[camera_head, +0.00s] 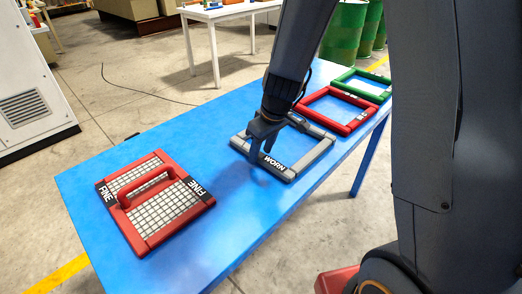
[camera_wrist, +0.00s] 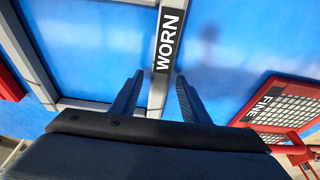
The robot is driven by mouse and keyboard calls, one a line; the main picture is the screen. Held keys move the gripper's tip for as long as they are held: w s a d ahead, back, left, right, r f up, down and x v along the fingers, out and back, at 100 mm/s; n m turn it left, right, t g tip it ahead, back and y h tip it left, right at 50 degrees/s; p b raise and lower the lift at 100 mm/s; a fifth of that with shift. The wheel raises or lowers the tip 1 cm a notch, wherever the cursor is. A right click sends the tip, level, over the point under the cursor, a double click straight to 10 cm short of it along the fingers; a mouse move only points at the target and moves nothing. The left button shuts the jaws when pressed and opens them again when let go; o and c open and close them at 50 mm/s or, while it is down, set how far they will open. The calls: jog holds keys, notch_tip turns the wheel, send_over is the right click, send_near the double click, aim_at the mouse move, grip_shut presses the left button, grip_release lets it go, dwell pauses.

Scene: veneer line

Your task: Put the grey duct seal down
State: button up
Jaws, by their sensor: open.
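The grey duct seal (camera_head: 312,160) is a square frame with a black label reading WORN. It lies flat on the blue table (camera_head: 236,196), around the table's middle. My gripper (camera_head: 262,150) is at its near left side, by the label. In the wrist view the open fingers (camera_wrist: 160,92) stand either side of the seal's grey bar (camera_wrist: 157,92), with a gap to each finger. The seal's far side is partly hidden behind my arm in the head view.
A red mesh panel (camera_head: 143,228) with a handle and FINE labels lies at the table's left end. A red frame (camera_head: 357,123) and a green frame (camera_head: 374,92) lie beyond the seal. Bare table separates the panel and the seal.

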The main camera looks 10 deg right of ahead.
jog(key=v, duration=1.1)
jog(key=s+d+f+m+g+h, duration=0.1)
jog(key=s+d+f+m, duration=0.1)
jog(key=s, duration=0.5)
jog(key=s+d+f+m+b, duration=0.1)
jog(key=s+d+f+m, duration=0.2)
jog(key=s, duration=0.4)
jog(key=shift+s+d+f+m+g+h, duration=0.2)
jog(key=shift+s+d+m+g+h, duration=0.15)
jog(key=shift+d+m, duration=0.6)
jog(key=shift+a, duration=0.2)
jog(key=shift+c, duration=0.5)
